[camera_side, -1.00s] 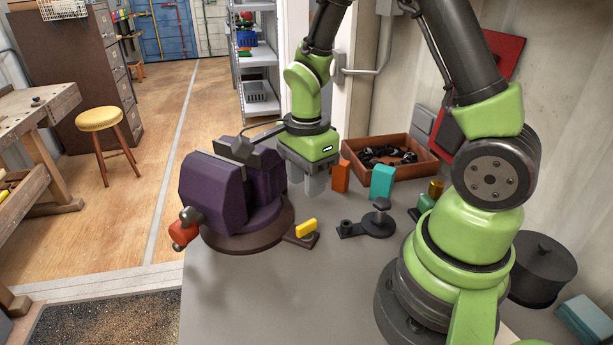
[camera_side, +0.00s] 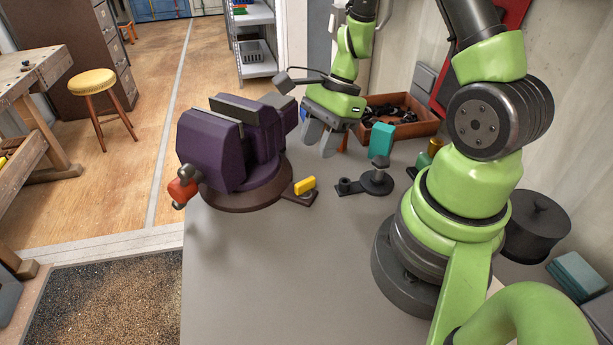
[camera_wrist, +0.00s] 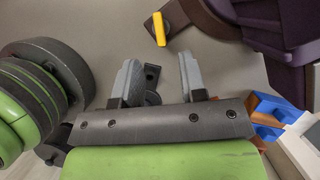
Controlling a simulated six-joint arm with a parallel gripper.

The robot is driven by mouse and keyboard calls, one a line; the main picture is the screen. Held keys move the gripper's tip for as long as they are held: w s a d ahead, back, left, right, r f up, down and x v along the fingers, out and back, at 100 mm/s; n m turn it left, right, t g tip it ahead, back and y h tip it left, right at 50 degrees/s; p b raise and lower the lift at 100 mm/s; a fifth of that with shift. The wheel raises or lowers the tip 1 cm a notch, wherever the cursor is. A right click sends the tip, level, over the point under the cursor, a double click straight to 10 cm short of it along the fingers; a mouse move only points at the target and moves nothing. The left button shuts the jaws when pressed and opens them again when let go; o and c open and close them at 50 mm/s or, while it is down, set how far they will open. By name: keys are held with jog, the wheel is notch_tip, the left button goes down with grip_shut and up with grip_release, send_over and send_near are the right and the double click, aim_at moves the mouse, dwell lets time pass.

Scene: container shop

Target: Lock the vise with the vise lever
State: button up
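The purple vise (camera_side: 215,150) stands on a round dark base on the grey bench, with a red-ended screw handle (camera_side: 182,190) at its front left. The short yellow lever (camera_side: 304,186) sits on a dark tab at the right of the vise base. It also shows near the top of the wrist view (camera_wrist: 159,30), with part of the vise (camera_wrist: 285,18) at the upper right. My gripper (camera_side: 318,147) is open and empty, right of the vise and beyond the lever. In the wrist view the fingers (camera_wrist: 158,62) stand apart with the lever ahead of them.
A dark clamp-like fixture (camera_side: 375,182) stands right of the lever, with a teal block (camera_side: 381,139) behind it. An orange block (camera_side: 343,144) is mostly hidden behind my gripper. A brown tray (camera_side: 425,129) holds dark parts. The front bench top (camera_side: 290,260) is clear.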

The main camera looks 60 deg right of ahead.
aim_at(305, 180)
jog(key=shift+x, duration=4)
grip_shut()
